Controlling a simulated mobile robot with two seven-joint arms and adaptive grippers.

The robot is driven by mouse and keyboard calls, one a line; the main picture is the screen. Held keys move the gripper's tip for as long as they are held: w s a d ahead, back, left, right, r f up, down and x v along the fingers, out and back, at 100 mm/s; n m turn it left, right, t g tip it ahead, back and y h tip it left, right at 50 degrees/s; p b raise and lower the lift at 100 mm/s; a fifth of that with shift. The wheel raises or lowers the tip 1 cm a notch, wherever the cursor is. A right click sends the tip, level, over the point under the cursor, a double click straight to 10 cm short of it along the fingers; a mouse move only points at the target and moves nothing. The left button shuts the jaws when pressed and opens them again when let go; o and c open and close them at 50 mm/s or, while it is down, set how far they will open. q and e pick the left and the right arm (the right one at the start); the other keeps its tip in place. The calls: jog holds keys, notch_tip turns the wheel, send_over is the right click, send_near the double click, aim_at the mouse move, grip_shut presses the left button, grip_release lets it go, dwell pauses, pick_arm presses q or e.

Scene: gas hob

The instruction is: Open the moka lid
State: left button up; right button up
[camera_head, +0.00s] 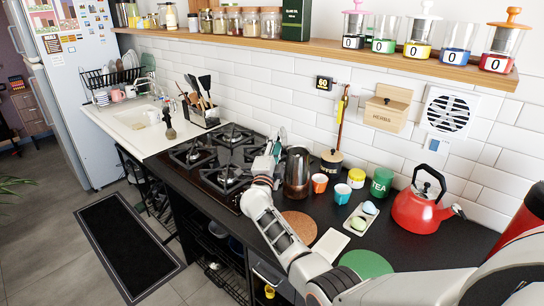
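A dark, shiny metal pot (298,174) stands upright on the black counter just right of the hob; it appears to be the moka, though its lid and spout are too small to make out. My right arm reaches in from the lower right. Its gripper (272,148) is beside the pot's left side, at the right edge of the hob. I cannot tell whether it touches the pot or whether its fingers are open. My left gripper is not in view.
An orange cup (319,183), a blue cup (342,193), a green tea tin (381,182) and a red kettle (424,207) stand to the right. A cork mat (301,227) lies in front of the pot. The hob (218,160) is empty of pans. A shelf (330,56) runs above.

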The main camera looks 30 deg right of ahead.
jog(key=v, duration=1)
jog(key=shift+s+a, duration=0.3)
jog(key=shift+a+f, duration=0.1)
